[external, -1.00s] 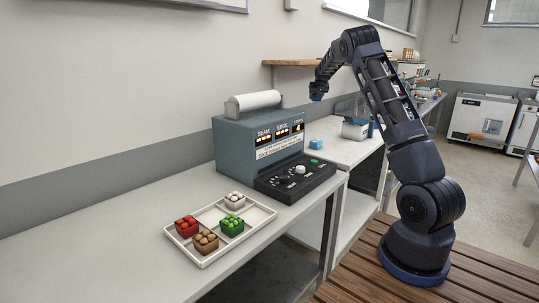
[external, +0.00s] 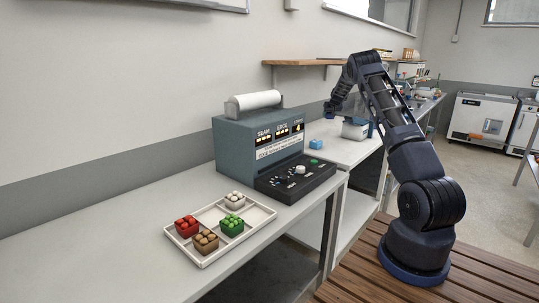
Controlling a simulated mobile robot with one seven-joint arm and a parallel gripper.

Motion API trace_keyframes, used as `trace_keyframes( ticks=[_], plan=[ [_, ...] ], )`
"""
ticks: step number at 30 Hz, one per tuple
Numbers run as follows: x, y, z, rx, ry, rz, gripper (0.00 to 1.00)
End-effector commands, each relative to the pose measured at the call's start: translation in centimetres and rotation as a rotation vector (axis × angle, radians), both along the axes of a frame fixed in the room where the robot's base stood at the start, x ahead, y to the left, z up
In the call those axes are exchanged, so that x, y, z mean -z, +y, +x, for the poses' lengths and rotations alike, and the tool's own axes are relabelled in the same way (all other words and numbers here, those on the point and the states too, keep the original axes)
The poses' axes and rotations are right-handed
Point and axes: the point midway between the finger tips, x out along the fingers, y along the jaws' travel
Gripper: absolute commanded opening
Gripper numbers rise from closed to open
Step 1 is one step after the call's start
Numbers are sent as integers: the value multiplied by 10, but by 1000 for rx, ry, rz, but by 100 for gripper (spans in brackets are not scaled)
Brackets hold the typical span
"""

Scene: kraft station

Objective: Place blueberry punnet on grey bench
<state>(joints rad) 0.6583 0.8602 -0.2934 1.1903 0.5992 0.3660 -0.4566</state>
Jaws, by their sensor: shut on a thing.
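My gripper (external: 331,107) is above the grey bench (external: 345,151), beyond the label machine, at the end of my bent arm. It is shut on a small dark thing at its tip, which I take to be the blueberry punnet. The arm's dark colour and the distance make its outline hard to tell. It is in the air, apart from the bench top.
A teal machine (external: 245,150) with a paper roll and dark control panel stands left of my gripper. A pale tray (external: 250,239) with red, brown, green and white punnets lies on the nearer bench.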

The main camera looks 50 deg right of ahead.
Motion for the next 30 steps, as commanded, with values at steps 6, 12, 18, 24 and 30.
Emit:
trace_keyframes(
  ticks=[6,12,18,24,30],
  plan=[
    [46,0,0,1,-1,2,25],
    [67,0,0,0,-1,-1,25],
    [78,0,0,1,-1,2,25],
    [106,0,0,1,-1,2,25],
    [111,0,1,-1,-2,-1,25]
  ],
)
